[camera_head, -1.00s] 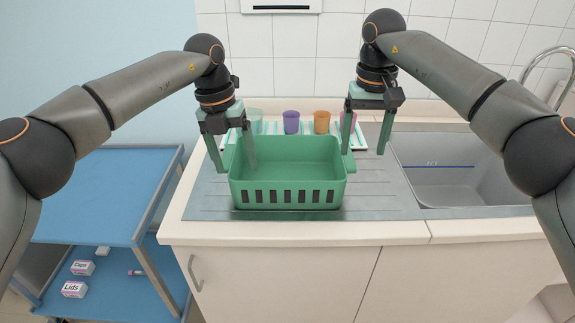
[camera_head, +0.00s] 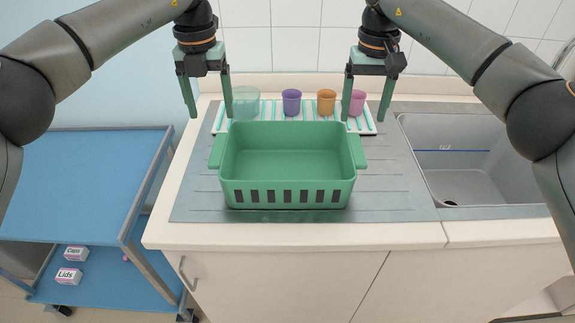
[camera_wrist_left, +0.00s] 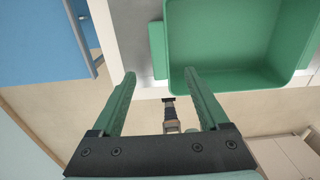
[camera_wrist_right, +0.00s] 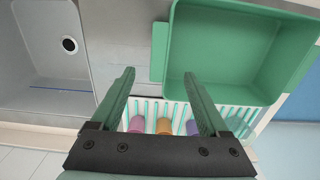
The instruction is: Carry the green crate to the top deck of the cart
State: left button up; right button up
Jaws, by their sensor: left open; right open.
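The green crate (camera_head: 288,165) stands upright and empty on the grey drainboard, with a handle on its left and right sides. It also shows in the left wrist view (camera_wrist_left: 225,40) and the right wrist view (camera_wrist_right: 225,45). My left gripper (camera_head: 210,112) is open and empty, above and behind the crate's left handle. My right gripper (camera_head: 366,115) is open and empty, above and behind the right handle. Neither touches the crate. The cart's blue top deck (camera_head: 75,180) is at the left and bare where it shows.
A white and teal rack (camera_head: 265,125) with several coloured cups stands behind the crate. The sink (camera_head: 460,160) is to the right. The cart's lower deck (camera_head: 105,285) holds boxes marked Caps (camera_head: 76,254) and Lids (camera_head: 68,276). A gap separates cart and counter.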

aim_at(219, 147)
pick_arm(q)
notch_tip(219, 147, down, 12)
jog(key=shift+r, duration=0.2)
pick_arm(e)
notch_tip(219, 147, down, 12)
jog(key=shift+r, duration=0.2)
pick_arm(q)
grip_shut()
pick_arm(e)
grip_shut()
pick_arm(q)
jog(key=shift+r, duration=0.1)
pick_arm(e)
jog(key=shift+r, duration=0.1)
